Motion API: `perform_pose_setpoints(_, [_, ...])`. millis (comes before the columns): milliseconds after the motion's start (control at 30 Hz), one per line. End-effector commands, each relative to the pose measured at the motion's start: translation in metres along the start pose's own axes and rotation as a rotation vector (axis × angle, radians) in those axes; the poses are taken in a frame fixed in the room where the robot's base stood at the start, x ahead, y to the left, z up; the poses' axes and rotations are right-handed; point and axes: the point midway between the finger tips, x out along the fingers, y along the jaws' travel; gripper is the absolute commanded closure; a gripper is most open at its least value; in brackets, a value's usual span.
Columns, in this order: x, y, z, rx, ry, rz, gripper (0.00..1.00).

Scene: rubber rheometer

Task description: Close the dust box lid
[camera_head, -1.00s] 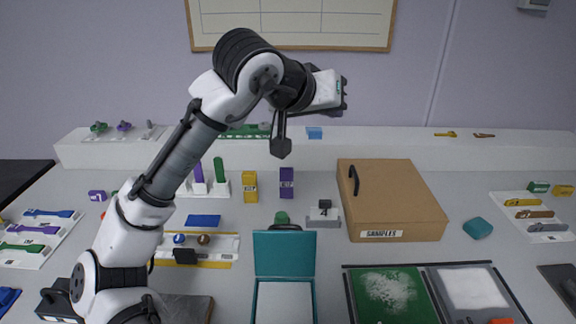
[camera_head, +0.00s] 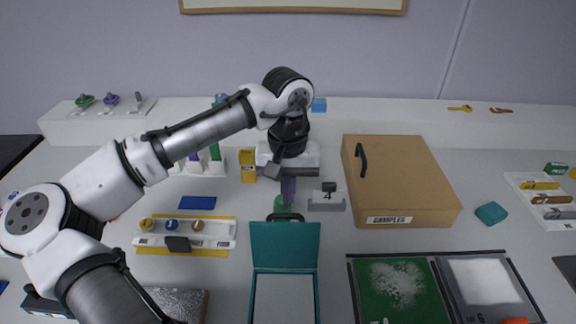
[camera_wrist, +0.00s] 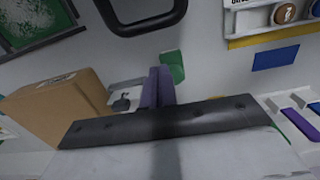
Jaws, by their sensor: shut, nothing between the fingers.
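The teal dust box (camera_head: 256,303) stands at the bottom middle of the head view, with its pale inside showing. Its teal lid (camera_head: 284,246) stands open, raised at the far side. A black handle (camera_head: 286,217) sits at the lid's top edge; a dark loop that looks like it fills the top of the wrist view (camera_wrist: 140,28). My gripper (camera_head: 289,202) points down just behind the lid, its two purple fingers together and empty. The fingers also show in the wrist view (camera_wrist: 160,72). They look apart from the handle, though the gap is hard to judge.
A green object (camera_head: 281,203) is close to my fingertips. A yellow box (camera_head: 248,167) is to the left. Green and grey trays (camera_head: 350,290) lie right of the dust box.

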Motion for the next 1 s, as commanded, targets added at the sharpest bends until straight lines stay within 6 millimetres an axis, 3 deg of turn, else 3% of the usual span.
perform_pose_setpoints(33, [0.009, 0.0, 0.001, 0.0, -0.001, 0.0, 1.0])
perform_pose_setpoints(100, [-0.002, -0.001, 0.014, 0.001, 0.003, -0.002, 1.0])
perform_pose_setpoints(333, [-0.007, 0.0, 0.035, 0.002, 0.002, 0.0, 1.0])
perform_pose_setpoints(1000, [-0.009, 0.001, 0.035, 0.003, 0.029, 0.002, 1.0])
